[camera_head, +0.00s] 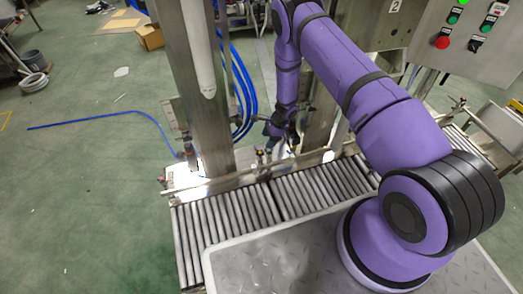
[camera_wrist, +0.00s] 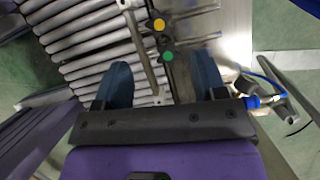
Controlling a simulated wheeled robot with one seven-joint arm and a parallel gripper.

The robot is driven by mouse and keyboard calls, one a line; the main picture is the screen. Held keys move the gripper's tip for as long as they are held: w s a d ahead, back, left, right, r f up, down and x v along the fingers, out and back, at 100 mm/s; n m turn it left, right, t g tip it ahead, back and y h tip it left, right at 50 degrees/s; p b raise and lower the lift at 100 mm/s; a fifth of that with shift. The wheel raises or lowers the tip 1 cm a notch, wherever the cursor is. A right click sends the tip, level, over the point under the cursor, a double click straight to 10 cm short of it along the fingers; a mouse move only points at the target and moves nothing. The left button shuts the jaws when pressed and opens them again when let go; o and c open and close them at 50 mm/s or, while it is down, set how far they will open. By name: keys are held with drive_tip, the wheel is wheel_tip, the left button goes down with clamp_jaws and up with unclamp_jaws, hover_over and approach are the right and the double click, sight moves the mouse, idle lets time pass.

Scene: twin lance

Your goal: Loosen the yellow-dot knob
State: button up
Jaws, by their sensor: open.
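The yellow-dot knob (camera_wrist: 159,25) shows near the top middle of the wrist view, on a dark fitting beside the conveyor's metal rail. A green-dot knob (camera_wrist: 167,56) sits just below it in that view. My gripper (camera_wrist: 162,80) is open, with its two dark blue fingers apart. The green dot lies between the fingers in the picture, and the yellow dot lies beyond the fingertips. Nothing is seen held. In the head view my gripper (camera_head: 282,130) is down near the rail at the foot of the steel posts. The knobs are too small to make out there.
A roller conveyor (camera_head: 228,215) runs below the rail (camera_head: 250,177). A steel post (camera_head: 192,80) stands left of my arm. Blue hoses (camera_head: 243,90) hang behind it. A control panel (camera_head: 470,40) is at upper right. Open green floor lies left.

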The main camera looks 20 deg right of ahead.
sight(260, 152)
drive_tip(key=x, duration=0.8)
drive_tip(key=shift+f, duration=0.15)
drive_tip(key=shift+c, duration=0.3)
drive_tip(key=c, duration=0.9)
drive_tip(key=shift+o, duration=0.2)
